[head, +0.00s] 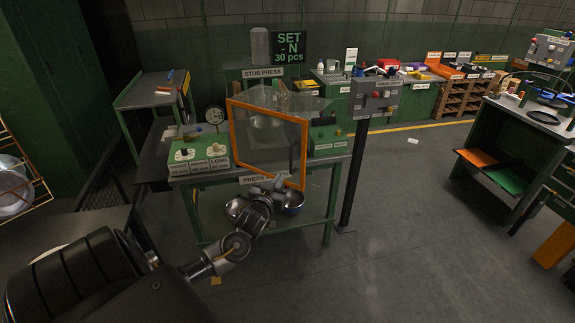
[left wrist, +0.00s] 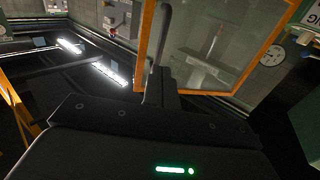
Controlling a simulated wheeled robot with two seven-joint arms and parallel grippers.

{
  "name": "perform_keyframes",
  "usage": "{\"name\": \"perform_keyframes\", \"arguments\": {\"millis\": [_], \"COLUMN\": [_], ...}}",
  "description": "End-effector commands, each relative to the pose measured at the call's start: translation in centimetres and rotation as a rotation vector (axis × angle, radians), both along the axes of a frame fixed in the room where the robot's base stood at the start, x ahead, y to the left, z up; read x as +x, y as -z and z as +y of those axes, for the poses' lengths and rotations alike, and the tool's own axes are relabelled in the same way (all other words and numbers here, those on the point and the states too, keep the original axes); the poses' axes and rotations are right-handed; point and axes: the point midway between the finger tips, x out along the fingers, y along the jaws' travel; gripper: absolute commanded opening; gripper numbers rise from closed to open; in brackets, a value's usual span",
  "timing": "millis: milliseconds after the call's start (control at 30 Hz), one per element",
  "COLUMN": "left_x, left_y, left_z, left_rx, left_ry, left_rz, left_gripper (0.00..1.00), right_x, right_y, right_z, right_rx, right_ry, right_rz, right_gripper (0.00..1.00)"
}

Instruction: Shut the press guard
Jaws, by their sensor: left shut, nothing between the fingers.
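The press guard (head: 306,150) is a clear panel in an orange frame at the front of the press table. In the head view it stands at an angle, its right lower corner jutting past the table's front edge. The orange frame also fills the upper middle of the left wrist view (left wrist: 144,45). My left gripper (head: 271,186) is shut and empty at the guard's lower edge, left of that corner. In the left wrist view a finger (left wrist: 158,75) overlaps the frame near one corner; I cannot tell whether they touch. My right gripper is out of view.
A control box (head: 376,96) on a post stands at the right.

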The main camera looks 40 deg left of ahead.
Motion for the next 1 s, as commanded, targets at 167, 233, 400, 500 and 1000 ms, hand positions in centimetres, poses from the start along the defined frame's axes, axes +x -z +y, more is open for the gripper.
{"name": "perform_keyframes", "arguments": {"millis": [167,233,400,500,1000], "left_x": [3.7,4.9,6.9,7.6,8.1], "left_y": [-0.3,-0.3,-0.1,0.0,0.2], "left_z": [1.4,1.9,2.6,2.9,3.1], "left_rx": [0.001,0.002,0.001,0.001,0.0], "left_ry": [-0.002,-0.002,-0.002,0.0,-0.002], "left_rz": [0.0,0.001,0.001,0.001,0.001], "left_gripper": [0.0,0.0,0.0,0.0,0.0], "right_x": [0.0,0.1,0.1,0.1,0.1], "right_y": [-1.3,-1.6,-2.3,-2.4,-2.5], "right_z": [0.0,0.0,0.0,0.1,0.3], "right_rx": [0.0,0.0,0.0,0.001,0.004], "right_ry": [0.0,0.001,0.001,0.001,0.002], "right_rz": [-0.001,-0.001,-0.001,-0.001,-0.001], "right_gripper": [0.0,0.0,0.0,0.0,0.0]}}
